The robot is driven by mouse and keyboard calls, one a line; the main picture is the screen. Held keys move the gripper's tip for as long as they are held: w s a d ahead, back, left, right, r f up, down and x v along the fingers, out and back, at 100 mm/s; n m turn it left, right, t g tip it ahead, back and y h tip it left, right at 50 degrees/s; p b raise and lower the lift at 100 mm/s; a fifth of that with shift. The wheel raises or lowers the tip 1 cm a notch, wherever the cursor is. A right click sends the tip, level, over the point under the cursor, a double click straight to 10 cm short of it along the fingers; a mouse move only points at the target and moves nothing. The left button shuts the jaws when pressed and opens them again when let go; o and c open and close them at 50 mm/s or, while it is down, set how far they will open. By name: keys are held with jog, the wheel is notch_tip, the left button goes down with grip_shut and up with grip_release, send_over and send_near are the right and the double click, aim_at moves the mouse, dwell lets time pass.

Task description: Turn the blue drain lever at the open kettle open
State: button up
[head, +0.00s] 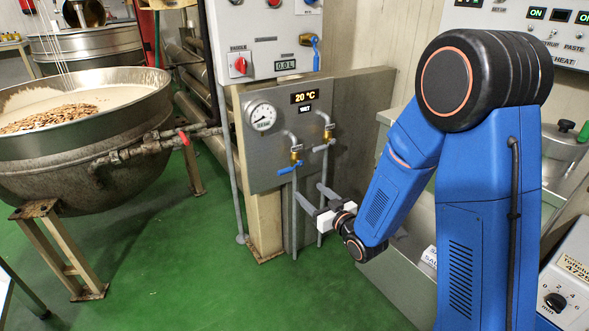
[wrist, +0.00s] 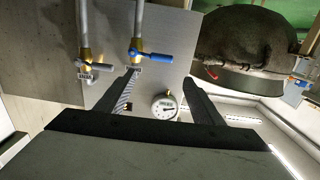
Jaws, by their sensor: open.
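A blue lever (head: 290,169) sits on a brass valve on the left of two thin pipes on the grey wall panel. It points sideways, across the pipe. It also shows in the wrist view (wrist: 153,57), just past my fingertips. My gripper (head: 315,198) is open and empty, below and to the right of this lever in the head view. In the wrist view its two fingers (wrist: 160,80) are spread, with no contact visible. The open kettle (head: 150,100) stands at the left, holding pale contents with brown pieces; it shows at the top right of the wrist view (wrist: 245,45).
A grey-handled valve (head: 325,145) is on the right pipe. A red-handled valve (head: 183,137) is on the kettle's pipe. A round gauge (head: 262,116) is left of the pipes. Another blue handle (head: 316,52) is on the control box above. Green floor is clear in front.

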aim_at(286, 171)
jog(key=x, duration=1.7)
jog(key=shift+w+a, duration=0.1)
jog(key=shift+a, duration=0.2)
jog(key=shift+c, duration=0.6)
jog(key=c, duration=1.4)
